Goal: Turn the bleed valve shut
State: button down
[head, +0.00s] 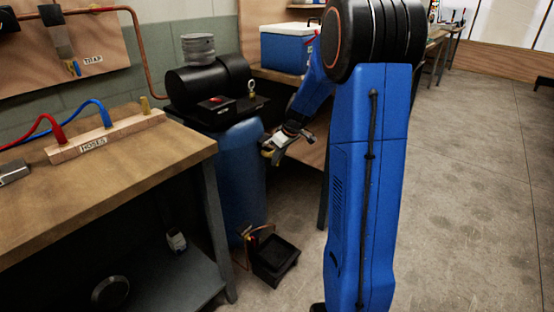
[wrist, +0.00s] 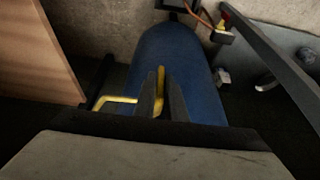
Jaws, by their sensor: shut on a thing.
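My gripper (wrist: 164,88) is shut on a yellow bent handle (wrist: 119,100), whose upright part shows between the two dark fingers in the wrist view. I cannot tell for sure whether this handle belongs to the bleed valve. In the head view my gripper (head: 270,152) is against the right side of the blue tank (head: 240,185), and the handle's mount is hidden. The tank also shows behind the fingers in the wrist view (wrist: 185,60). A small red and yellow fitting (head: 247,232) with copper pipe is low by the tank; its setting is too small to read.
A black open tray (head: 275,260) stands on the floor at the tank's foot. A wooden workbench (head: 120,175) with a hose rack (head: 105,135) is at left. A black compressor (head: 208,80) tops the tank. A blue cooler (head: 288,47) sits behind. Floor at right is clear.

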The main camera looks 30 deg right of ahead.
jog(key=c, duration=1.9)
grip_release()
jog(key=shift+o, duration=0.2)
jog(key=v, duration=1.7)
jog(key=shift+r, duration=0.2)
jog(key=s+a+m+h, duration=0.1)
jog(key=s+a+m, duration=0.2)
jog(key=s+a, duration=1.8)
jog(key=s+f+m, duration=0.1)
jog(key=s+f, duration=0.3)
jog(key=s, duration=0.7)
jog(key=shift+s+a+f+t+h, duration=0.2)
jog(key=shift+a+f+t+h, duration=0.1)
jog(key=shift+a+h, duration=0.15)
